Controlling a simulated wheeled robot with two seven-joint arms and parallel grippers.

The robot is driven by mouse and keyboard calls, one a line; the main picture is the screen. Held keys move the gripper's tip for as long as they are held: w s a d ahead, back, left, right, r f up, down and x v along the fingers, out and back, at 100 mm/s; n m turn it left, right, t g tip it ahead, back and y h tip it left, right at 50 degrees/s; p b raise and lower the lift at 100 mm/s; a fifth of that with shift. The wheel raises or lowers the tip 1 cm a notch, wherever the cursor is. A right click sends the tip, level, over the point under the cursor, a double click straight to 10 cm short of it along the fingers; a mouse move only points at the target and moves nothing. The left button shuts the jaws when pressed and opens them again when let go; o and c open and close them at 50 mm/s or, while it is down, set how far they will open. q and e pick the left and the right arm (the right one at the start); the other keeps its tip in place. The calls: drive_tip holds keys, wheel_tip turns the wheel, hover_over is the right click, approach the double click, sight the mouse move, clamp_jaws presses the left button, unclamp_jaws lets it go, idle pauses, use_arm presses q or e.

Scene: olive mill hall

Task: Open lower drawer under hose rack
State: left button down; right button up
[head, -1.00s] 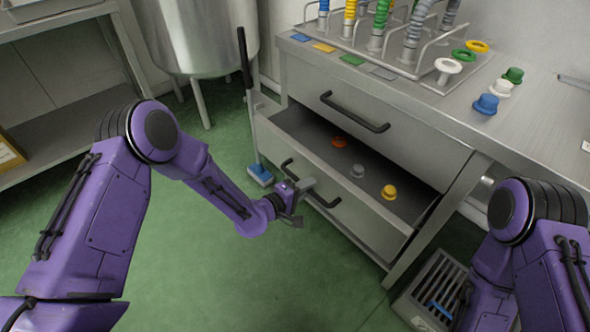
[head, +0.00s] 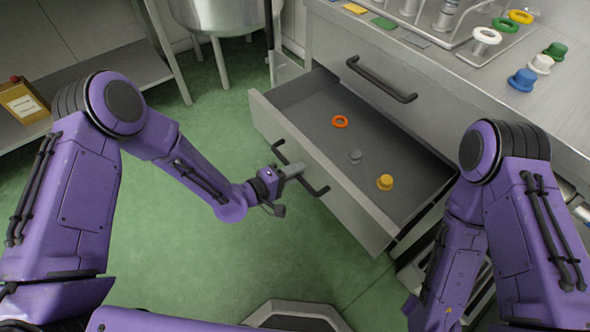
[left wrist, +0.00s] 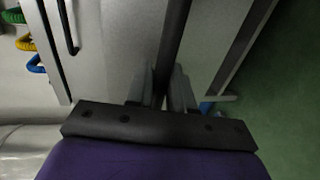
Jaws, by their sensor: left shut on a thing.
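The lower drawer (head: 350,212) stands well out of the grey metal cabinet and its inside shows. An orange ring (head: 340,121), a grey knob-like piece (head: 355,156) and a yellow cap (head: 385,182) lie in it. My left gripper (head: 292,172) is shut on the dark bar handle (head: 318,190) on the drawer's front. In the left wrist view the handle (left wrist: 173,40) runs between the two fingers (left wrist: 160,88). My right arm is at the right, and its gripper is out of view.
The closed upper drawer (head: 345,45) is above. Hose fittings, rings and caps, such as a blue cap (head: 522,79), are on the worktop. A steel vat (head: 222,15) and a shelf (head: 85,85) stand behind left. Green floor (head: 190,250) is clear before the drawer.

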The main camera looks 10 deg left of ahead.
use_arm(q)
drive_tip(key=c, duration=1.2)
unclamp_jaws()
drive_tip(key=shift+o, duration=0.2)
drive_tip(key=v, duration=1)
drive_tip(key=shift+s+a+p, duration=0.2)
drive_tip(key=shift+p, duration=0.15)
